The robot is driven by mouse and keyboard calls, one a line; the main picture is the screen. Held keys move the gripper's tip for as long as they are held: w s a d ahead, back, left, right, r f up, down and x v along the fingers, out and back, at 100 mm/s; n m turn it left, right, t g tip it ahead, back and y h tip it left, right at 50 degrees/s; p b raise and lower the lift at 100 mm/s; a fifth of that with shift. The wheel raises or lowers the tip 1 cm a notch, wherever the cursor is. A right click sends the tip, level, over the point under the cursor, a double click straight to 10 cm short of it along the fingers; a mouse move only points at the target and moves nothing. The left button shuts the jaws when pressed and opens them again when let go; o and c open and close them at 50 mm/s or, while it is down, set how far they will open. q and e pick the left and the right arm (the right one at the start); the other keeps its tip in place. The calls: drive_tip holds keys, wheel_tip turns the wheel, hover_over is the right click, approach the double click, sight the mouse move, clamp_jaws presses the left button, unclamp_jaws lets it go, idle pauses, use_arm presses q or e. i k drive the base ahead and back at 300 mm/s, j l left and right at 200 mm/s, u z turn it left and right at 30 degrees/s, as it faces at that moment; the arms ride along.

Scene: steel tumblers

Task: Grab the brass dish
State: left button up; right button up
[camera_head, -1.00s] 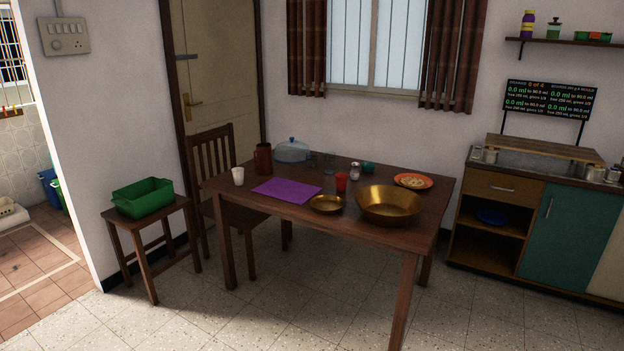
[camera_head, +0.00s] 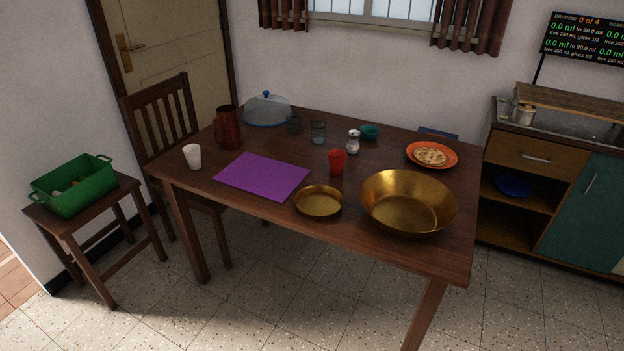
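The brass dish (camera_head: 318,202) is small, shallow and round. It sits upright on the wooden table (camera_head: 250,219) near its front edge and looks empty. A much larger brass bowl (camera_head: 409,203) stands just to its right, also empty. Neither of my grippers shows in the head view.
A purple mat (camera_head: 262,176) lies left of the dish and a red cup (camera_head: 337,162) stands behind it. A white cup (camera_head: 192,156), brown jug (camera_head: 227,127), domed dish (camera_head: 267,109), glass (camera_head: 318,132), shaker (camera_head: 353,142), teal bowl (camera_head: 369,132) and orange plate (camera_head: 432,155) share the table.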

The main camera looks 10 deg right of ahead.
sight(315, 202)
drive_tip(key=i+l+u, duration=0.1)
drive_tip(key=i, duration=0.75)
